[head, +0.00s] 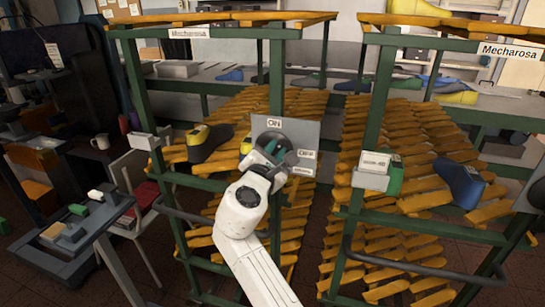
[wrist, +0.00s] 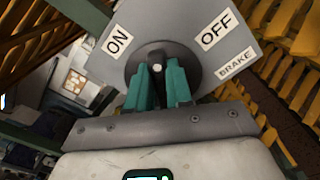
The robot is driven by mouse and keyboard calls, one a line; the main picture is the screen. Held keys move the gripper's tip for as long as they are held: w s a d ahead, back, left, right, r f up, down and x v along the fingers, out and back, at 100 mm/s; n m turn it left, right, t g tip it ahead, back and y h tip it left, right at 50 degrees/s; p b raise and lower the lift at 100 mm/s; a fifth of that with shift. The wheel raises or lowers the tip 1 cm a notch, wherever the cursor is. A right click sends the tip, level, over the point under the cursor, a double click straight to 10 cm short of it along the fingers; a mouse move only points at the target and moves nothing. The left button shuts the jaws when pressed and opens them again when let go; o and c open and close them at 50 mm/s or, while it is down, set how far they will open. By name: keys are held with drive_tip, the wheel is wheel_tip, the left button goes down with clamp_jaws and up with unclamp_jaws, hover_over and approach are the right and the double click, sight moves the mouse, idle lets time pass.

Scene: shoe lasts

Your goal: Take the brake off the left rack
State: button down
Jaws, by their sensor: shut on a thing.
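The left rack (head: 277,78) has green posts and yellow slats. On its front is a grey brake plate (head: 304,132) with a dark round hub, an ON label at its upper left and an OFF label at its right. The plate also shows close up in the wrist view (wrist: 118,70), with the word BRAKE at its right. My gripper (head: 270,150) is at the hub. Its two teal fingers in the wrist view (wrist: 161,82) are shut on the brake handle. The handle is mostly hidden between the fingers, so I cannot tell which label it points to.
A dark and yellow shoe last (head: 207,142) lies on the left rack beside the plate. The right rack (head: 378,90) carries a blue last (head: 460,182) and a small labelled box (head: 376,172). A grey cart (head: 62,262) with blocks stands at the left.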

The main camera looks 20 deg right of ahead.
drive_tip(key=m+b, duration=0.2)
drive_tip(key=m, duration=0.1)
drive_tip(key=f+m+b, duration=0.1)
drive_tip(key=m+b, duration=0.2)
drive_tip(key=m, duration=0.1)
drive_tip(key=f+m+b, duration=0.1)
drive_tip(key=m+b, duration=0.2)
drive_tip(key=shift+s+d, duration=0.3)
drive_tip(key=shift+d, duration=0.1)
drive_tip(key=shift+m+b, duration=0.4)
drive_tip(key=c, duration=1)
unclamp_jaws()
drive_tip(key=v, duration=1)
drive_tip(key=shift+s+a, duration=0.25)
drive_tip(key=shift+s, duration=0.05)
